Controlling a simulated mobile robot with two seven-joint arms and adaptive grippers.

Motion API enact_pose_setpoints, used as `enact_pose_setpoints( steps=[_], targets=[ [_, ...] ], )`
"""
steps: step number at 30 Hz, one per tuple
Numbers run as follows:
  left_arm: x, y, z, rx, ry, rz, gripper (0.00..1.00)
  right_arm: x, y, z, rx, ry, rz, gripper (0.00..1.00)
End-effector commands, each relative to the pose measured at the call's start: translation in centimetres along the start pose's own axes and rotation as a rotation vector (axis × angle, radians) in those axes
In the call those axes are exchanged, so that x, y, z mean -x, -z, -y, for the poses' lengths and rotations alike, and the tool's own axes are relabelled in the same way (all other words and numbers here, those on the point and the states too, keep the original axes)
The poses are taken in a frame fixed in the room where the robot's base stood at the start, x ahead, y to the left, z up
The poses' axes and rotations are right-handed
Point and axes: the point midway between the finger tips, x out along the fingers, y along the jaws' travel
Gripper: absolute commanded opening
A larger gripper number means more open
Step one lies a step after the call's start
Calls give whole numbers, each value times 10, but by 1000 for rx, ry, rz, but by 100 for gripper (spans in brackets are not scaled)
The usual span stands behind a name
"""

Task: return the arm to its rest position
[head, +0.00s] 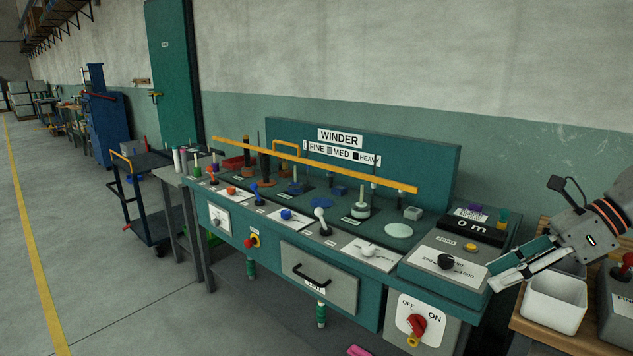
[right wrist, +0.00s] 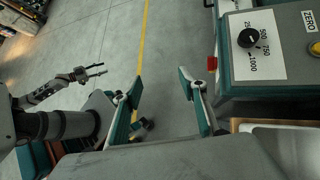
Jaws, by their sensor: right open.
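My right gripper (head: 507,272) is at the right of the head view, beside the right end of the winder bench. It also shows in the right wrist view (right wrist: 162,84), with its two fingers spread and nothing between them but floor behind. My left gripper (right wrist: 97,69) shows small at the left of the right wrist view, its fingers apart and empty, over the floor. It is not in the head view.
The teal winder bench (head: 262,226) has a dial panel (head: 447,262) close to my right gripper. A white bin (head: 555,302) stands on a wooden bench at the right. A trolley (head: 152,205) stands at the left. The floor at left is open, with a yellow line.

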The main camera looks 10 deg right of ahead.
Motion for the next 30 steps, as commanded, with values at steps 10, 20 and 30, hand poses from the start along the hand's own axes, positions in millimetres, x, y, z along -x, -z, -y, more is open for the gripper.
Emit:
enact_pose_setpoints(
  steps=[10,20,30],
  targets=[
    [-7,0,-4,1,-9,-16,40,-160,85,-28,-695,-221,412,42],
    [-12,-3,-9,2,-24,-22,40,-261,159,-66,-1498,-336,705,42],
    [-14,-4,-20,18,-42,-27,40,-340,240,-128,-2383,-370,896,42]
  ],
)
